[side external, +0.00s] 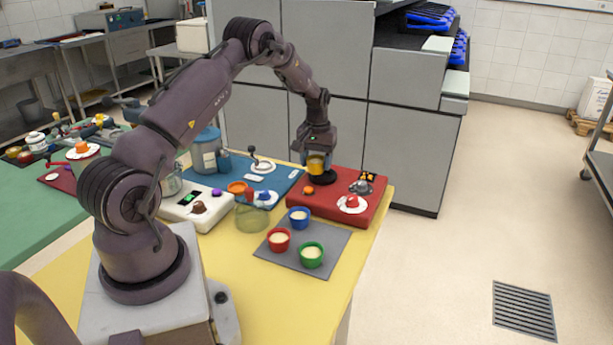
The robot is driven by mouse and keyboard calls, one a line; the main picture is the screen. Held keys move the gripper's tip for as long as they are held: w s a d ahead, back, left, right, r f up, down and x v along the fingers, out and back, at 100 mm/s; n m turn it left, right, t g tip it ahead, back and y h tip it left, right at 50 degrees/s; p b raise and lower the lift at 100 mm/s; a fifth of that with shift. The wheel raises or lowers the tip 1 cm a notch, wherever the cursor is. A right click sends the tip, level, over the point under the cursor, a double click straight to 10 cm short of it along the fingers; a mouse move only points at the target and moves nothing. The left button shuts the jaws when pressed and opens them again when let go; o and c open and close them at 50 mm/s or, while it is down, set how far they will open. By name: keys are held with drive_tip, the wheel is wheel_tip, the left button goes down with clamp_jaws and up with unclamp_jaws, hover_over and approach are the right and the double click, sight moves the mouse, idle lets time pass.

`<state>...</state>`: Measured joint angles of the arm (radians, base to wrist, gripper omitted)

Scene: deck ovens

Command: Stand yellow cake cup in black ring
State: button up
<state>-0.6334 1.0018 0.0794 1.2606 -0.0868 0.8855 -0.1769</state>
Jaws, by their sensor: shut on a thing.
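The yellow cake cup (316,166) is held upright between the fingers of my gripper (316,156), which is shut on it. The cup is over the back left part of the red board. The black ring (327,178) lies on the red board (318,211), directly below the cup and slightly to its right in the picture. The cup's lower edge overlaps the ring in this view. I cannot tell whether the cup is inside the ring or just above it.
On the red board are an orange knob (309,190), a red piece on a white plate (352,204) and a metal item (361,187). Blue (298,218), red (279,241) and green (312,254) cups stand on a grey mat (331,244). A blue board (266,181) lies to the left.

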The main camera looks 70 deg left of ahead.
sight(323, 176)
drive_tip(key=shift+m, duration=0.3)
drive_tip(key=w+a+r, duration=0.2)
drive_tip(key=w+r, duration=0.1)
drive_tip(key=shift+a, duration=0.15)
drive_tip(key=shift+s+f, duration=0.1)
drive_tip(key=shift+f, duration=2.55)
drive_tip(key=shift+f, duration=0.55)
drive_tip(key=o, duration=0.6)
drive_tip(key=shift+o, duration=0.2)
wheel_tip(323, 176, up, 11)
